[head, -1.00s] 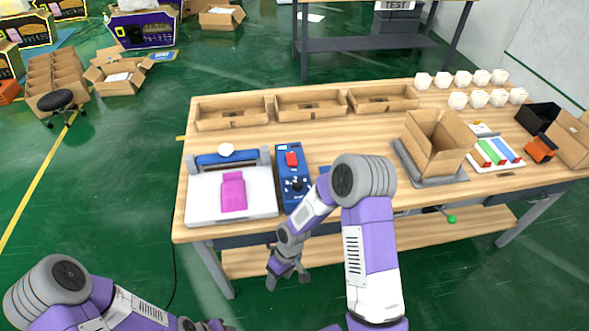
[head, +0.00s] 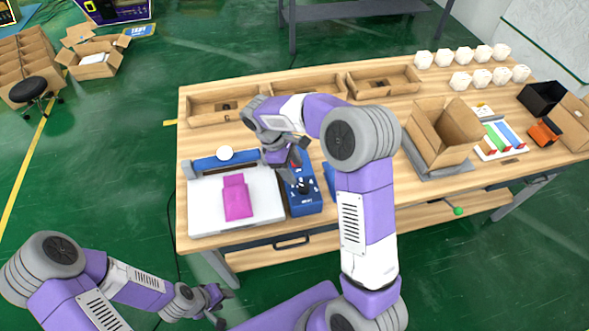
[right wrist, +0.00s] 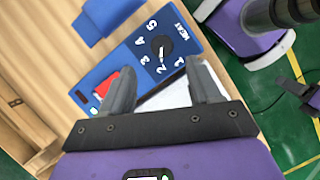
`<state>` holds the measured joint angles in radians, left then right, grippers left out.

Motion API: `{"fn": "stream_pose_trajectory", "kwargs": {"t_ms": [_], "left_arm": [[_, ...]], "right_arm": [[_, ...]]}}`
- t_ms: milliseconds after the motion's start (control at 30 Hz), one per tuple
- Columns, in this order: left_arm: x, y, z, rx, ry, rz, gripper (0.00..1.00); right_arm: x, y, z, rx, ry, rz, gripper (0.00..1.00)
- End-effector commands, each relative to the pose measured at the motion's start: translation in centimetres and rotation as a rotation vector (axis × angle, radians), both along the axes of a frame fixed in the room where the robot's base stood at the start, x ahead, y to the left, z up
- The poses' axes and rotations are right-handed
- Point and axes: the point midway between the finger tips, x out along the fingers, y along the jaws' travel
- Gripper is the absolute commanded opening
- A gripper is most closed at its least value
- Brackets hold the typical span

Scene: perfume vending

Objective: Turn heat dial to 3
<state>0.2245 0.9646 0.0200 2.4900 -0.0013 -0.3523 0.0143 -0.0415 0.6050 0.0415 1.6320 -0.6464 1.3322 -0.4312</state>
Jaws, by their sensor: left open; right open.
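The blue control box (head: 305,205) stands on the table, right of the white press. Its black heat dial (right wrist: 160,47) shows in the right wrist view with the numbers 1 to 5 around it; its pale mark appears to point near 2. My right gripper (head: 294,172) is open over the box and partly covers it in the head view. In the right wrist view its two fingers (right wrist: 157,82) are apart and empty, with the dial beyond them. My left gripper (head: 223,306) is open and empty, low in front of the table.
A red switch (right wrist: 113,86) sits on the same box, partly behind a finger. The white press (head: 205,210) with a pink piece (head: 237,197) is close on the left. Cardboard trays (head: 384,83) line the back, and an open carton (head: 443,130) stands to the right.

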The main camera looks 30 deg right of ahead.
Motion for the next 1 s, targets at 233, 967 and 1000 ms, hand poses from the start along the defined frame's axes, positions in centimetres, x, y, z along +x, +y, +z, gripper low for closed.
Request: {"fn": "stream_pose_trajectory", "kwargs": {"t_ms": [233, 967, 1000], "left_arm": [[-0.1, 0.0, -0.8, 0.000, 0.002, 0.000, 0.43], [0.0, 0.0, -1.4, 0.000, 0.001, 0.000, 0.43], [0.0, 0.0, -1.4, 0.000, 0.001, 0.000, 0.43]], "right_arm": [[-1.0, -1.1, -3.3, -0.002, 0.006, 0.000, 0.62], [-1.9, -2.2, -6.8, 0.000, 0.001, 0.000, 0.45], [-1.9, -2.2, -6.8, 0.000, 0.001, 0.000, 0.39]]}}
